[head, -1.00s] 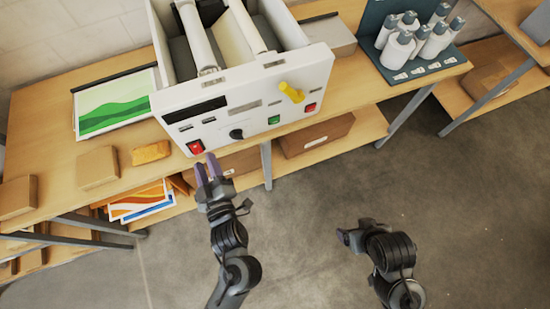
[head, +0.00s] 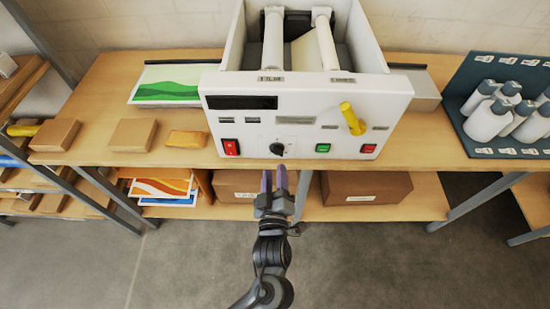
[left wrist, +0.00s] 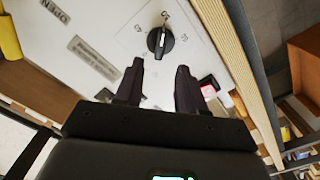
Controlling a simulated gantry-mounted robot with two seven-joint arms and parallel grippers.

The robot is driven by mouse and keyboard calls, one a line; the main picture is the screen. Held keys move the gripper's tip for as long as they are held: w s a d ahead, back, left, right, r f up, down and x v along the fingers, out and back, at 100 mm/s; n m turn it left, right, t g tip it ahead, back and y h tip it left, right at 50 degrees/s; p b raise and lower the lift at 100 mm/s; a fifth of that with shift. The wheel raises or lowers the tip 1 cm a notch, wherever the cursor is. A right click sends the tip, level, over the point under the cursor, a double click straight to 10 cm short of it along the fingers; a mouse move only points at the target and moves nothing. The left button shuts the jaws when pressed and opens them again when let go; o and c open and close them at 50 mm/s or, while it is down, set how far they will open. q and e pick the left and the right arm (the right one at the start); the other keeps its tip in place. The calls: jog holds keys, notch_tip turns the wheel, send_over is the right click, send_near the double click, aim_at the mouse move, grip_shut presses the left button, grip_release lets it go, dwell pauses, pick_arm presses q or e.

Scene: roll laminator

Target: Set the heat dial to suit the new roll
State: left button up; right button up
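The white laminator (head: 300,105) stands on the wooden bench, its control panel facing me. The heat dial (head: 277,149), a black knob, is low on the panel, between the lit red switch (head: 231,147) and the green button (head: 323,148). In the left wrist view the dial (left wrist: 160,42) shows small marks around it; I cannot read its setting. My left gripper (head: 274,180) is just below the dial in the head view. In the left wrist view its fingers (left wrist: 158,76) are apart, with an empty gap facing the dial, not around it. My right gripper is out of view.
A yellow lever (head: 352,118) sticks out at the panel's right, above another red switch (head: 369,148). A green printed sheet (head: 167,83) and small blocks lie left on the bench. White bottles (head: 488,120) stand right. Boxes (head: 366,188) sit on the lower shelf.

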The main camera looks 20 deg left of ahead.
aim_at(275, 154)
pick_arm(q)
jog(key=shift+x, duration=2.9)
grip_shut()
